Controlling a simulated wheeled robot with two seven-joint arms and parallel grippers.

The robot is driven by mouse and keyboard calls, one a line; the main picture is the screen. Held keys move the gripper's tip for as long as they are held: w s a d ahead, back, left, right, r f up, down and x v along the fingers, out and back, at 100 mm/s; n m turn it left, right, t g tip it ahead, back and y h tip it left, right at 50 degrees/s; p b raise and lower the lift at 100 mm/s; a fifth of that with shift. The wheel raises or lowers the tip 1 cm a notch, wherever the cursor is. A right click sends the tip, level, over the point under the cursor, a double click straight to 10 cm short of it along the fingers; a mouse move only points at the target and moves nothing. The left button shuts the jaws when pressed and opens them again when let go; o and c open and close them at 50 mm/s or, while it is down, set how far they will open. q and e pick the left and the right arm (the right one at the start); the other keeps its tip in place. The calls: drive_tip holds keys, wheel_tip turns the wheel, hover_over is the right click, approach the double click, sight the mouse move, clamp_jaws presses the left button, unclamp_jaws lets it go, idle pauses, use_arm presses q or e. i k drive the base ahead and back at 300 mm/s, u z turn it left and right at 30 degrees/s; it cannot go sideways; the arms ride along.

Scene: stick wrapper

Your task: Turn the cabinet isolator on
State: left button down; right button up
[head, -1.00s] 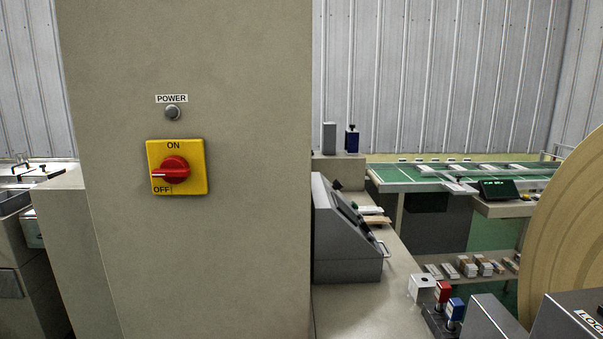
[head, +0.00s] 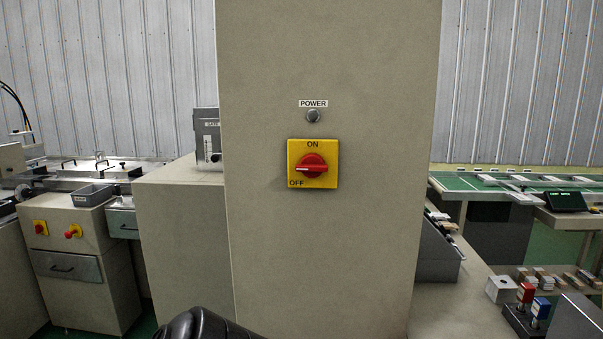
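The cabinet (head: 330,250) is a tall beige column in the middle of the head view. On its face is the isolator, a yellow square plate (head: 329,180) marked ON at the top and OFF at the lower left. Its red rotary handle (head: 313,166) has a white pointer line lying level and pointing left, on the OFF side. Above it, a grey unlit lamp (head: 313,116) sits under a POWER label (head: 313,103). A dark part of my own arm shows at the bottom edge, left of centre. Neither gripper is in view.
A lower beige housing (head: 182,235) adjoins the cabinet on the left. At right are a grey console (head: 436,255) and a green conveyor (head: 458,184).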

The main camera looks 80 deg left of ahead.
sight(312, 165)
drive_tip(key=k, duration=0.55)
drive_tip(key=u, duration=0.8)
